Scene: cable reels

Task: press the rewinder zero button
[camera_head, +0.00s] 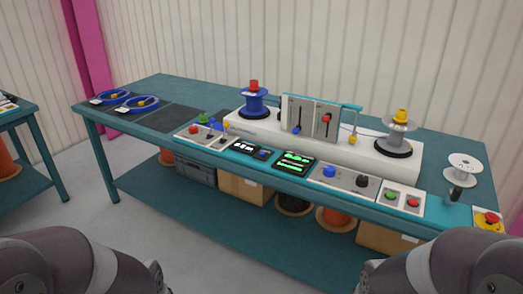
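The rewinder is a long white unit (285,140) on the teal bench (160,96), with a blue reel (255,101) at its left and a grey reel (398,132) with a yellow cap at its right. In front of it is a small black counter panel (244,147) with white digits and what looks like a small blue button (263,154) at its right end. I cannot read any label, so I cannot tell for certain which is the zero button. Only upper parts of my two arms show in the bottom corners; both grippers are out of view.
Along the front edge are a green-lit display (294,162), a knob panel (345,179), a green-and-red button box (402,199) and a red emergency stop (488,219). A white spool (463,167) stands right. Boxes and reels fill the lower shelf. The front floor is clear.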

